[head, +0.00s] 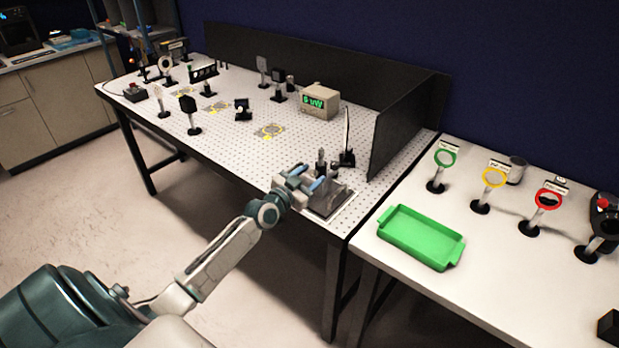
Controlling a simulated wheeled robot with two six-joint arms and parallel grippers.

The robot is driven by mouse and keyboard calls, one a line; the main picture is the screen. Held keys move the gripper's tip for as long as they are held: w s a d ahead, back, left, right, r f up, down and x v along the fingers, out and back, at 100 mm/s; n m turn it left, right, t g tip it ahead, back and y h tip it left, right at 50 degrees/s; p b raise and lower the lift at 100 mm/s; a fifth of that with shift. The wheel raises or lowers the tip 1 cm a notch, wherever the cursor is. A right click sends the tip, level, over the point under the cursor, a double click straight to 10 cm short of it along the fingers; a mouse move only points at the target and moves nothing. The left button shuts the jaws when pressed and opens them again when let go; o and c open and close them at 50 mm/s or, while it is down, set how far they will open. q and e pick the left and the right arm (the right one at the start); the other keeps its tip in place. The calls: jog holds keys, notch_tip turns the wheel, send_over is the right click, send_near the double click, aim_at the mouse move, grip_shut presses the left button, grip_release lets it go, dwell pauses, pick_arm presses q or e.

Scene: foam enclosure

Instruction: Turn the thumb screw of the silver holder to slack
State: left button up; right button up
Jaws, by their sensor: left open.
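My left gripper (308,178) reaches in from the left over the near right corner of the perforated optical table (240,160). It is open, with bluish fingertips beside a small dark upright post (321,160) and above a grey base block (330,198). The gripper hides part of these, and I cannot tell whether it touches them. A silver post holder (161,103) stands at the table's left end, far from the gripper. I cannot tell which holder the task means, and no thumb screw can be made out at this size. My right gripper is not in view.
A black panel (403,125) closes the table's right end, near a dark upright mount (347,150). A beige meter (320,101) stands at the back. On the right table are a green tray (420,236) and green, yellow and red ring mounts (494,178). The optical table's middle front is mostly clear.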

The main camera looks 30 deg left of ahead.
pick_arm(q)
jog(key=c, duration=1)
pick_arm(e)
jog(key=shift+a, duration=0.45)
pick_arm(q)
jog(key=shift+n, duration=0.4)
jog(key=n, duration=0.3)
jog(key=shift+n, duration=0.4)
jog(key=n, duration=0.4)
jog(key=shift+n, duration=0.3)
jog(key=n+p, duration=0.1)
jog(key=n, duration=0.8)
jog(key=shift+n+p, duration=0.3)
jog(key=shift+n, duration=0.4)
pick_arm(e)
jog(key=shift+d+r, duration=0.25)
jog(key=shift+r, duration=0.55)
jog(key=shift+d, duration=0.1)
